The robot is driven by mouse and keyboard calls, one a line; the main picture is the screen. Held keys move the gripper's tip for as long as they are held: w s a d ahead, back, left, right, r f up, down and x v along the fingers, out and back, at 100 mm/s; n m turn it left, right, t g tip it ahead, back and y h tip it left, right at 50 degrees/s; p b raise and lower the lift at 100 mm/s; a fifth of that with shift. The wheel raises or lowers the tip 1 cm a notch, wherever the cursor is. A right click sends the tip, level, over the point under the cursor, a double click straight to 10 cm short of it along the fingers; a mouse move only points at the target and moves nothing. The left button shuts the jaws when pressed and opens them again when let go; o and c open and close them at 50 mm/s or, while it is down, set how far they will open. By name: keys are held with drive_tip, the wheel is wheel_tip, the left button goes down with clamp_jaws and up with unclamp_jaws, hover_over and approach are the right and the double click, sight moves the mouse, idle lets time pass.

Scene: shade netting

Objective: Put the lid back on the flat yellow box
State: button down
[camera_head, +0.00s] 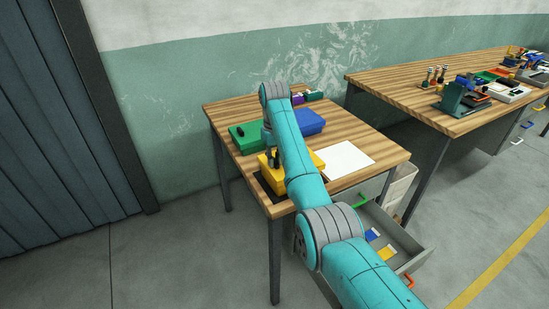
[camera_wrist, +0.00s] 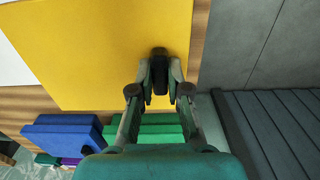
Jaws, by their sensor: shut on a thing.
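A flat yellow piece (camera_head: 317,161), seemingly the lid, shows on both sides of my arm near the front of the wooden table in the head view. In the wrist view the broad yellow surface (camera_wrist: 100,45) fills the upper left. My gripper (camera_wrist: 160,85) is shut on a dark knob (camera_wrist: 160,53) near one edge of the yellow surface. In the head view my gripper (camera_head: 276,160) is partly hidden by my arm. I cannot tell the lid and box apart, nor whether they touch.
A green box (camera_head: 241,140) with a dark handle and a blue box (camera_head: 310,122) stand behind on the table (camera_head: 372,143). A white sheet (camera_head: 346,160) lies to the right. An open drawer (camera_head: 402,250) juts out below. A second, cluttered table (camera_head: 400,83) stands at right.

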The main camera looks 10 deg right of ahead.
drive_tip(key=shift+f, duration=0.8)
drive_tip(key=c, duration=1.1)
unclamp_jaws()
drive_tip(key=shift+o, duration=0.2)
drive_tip(key=shift+r, duration=3.75)
